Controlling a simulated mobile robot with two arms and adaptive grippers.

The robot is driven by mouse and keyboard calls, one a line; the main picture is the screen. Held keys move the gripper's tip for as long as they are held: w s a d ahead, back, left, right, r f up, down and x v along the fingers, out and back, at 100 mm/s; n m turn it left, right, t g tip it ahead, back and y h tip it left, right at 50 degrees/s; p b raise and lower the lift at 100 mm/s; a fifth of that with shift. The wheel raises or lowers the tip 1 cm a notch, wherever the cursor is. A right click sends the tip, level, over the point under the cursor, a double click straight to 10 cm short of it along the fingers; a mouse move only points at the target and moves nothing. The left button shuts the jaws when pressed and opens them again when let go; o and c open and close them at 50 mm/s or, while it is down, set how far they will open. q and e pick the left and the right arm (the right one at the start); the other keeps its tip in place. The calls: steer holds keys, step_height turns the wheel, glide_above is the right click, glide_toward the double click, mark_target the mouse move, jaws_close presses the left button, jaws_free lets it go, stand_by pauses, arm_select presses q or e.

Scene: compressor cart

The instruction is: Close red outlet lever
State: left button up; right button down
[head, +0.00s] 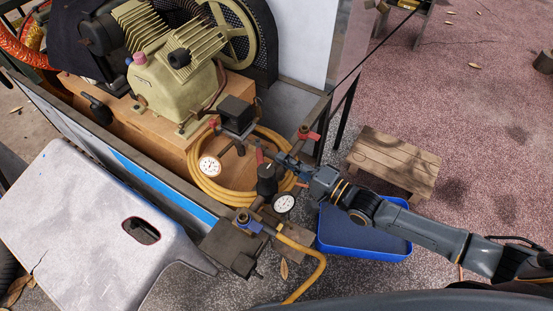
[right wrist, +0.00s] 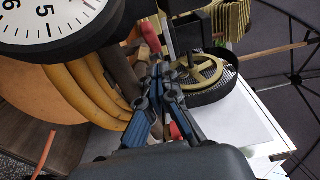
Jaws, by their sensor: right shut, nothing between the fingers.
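A red lever (head: 308,134) sits on a brass valve at the cart's right corner. A second red handle (head: 259,156) stands upright by the black regulator (head: 266,183). I cannot tell for sure which is the outlet lever. My right gripper (head: 281,158) is shut and empty, between the two, with its tips close to the upright handle. In the right wrist view, the closed fingertips (right wrist: 160,72) point toward a red handle (right wrist: 150,40); contact cannot be told. Another red part (right wrist: 175,131) shows partly hidden behind the fingers. My left gripper is out of view.
Two dial gauges (head: 209,166) (head: 284,203) flank the regulator. A blue-handled valve (head: 247,222) feeds a yellow hose (head: 318,262). A coiled hose (head: 205,184) lies behind. A blue tray (head: 364,251) and wooden stool (head: 395,163) stand on the ground at right.

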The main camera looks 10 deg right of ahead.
mark_target(260, 158)
steer(key=shift+s+a, duration=0.1)
steer(key=shift+a, duration=1.15)
steer(key=shift+s+a+p, duration=0.2)
steer(key=shift+a+p, duration=0.1)
steer(key=shift+a, duration=0.2)
steer(key=shift+d, duration=0.1)
